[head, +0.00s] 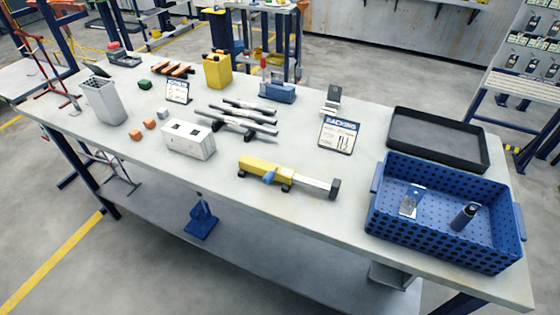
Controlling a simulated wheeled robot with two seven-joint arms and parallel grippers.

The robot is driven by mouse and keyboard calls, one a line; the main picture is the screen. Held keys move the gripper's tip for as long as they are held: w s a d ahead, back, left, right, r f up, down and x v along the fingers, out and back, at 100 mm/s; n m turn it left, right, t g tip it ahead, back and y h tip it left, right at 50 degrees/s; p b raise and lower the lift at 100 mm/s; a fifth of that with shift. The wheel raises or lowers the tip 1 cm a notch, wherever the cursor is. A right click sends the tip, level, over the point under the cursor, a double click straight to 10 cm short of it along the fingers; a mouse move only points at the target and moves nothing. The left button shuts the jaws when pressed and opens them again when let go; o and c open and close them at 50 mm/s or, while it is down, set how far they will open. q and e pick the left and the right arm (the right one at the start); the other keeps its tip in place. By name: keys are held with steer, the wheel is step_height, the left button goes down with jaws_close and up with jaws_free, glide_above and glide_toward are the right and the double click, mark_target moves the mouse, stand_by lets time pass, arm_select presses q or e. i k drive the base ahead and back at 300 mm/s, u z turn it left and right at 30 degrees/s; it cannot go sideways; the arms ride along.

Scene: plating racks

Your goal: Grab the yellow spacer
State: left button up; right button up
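No small piece that is plainly a yellow spacer stands out in the head view. Two small orange blocks, one nearer (136,134) and one farther (149,124), sit on the left part of the table, with a small grey block (162,113) beside them and a dark green block (144,84) farther back. The clearly yellow things are a yellow container (217,71) at the back and a yellow-bodied tool (263,168) with a metal bar near the front edge. Neither gripper is in view.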

mark_target(247, 163)
steer(key=u, duration=0.95)
steer(key=k, duration=1.2)
steer(key=u, duration=1.25)
steer(key=i, duration=0.75)
steer(key=z, duration=0.95)
steer(key=i, duration=1.05)
steer(key=z, duration=1.2)
steer(key=i, duration=0.15)
steer(key=z, duration=0.3)
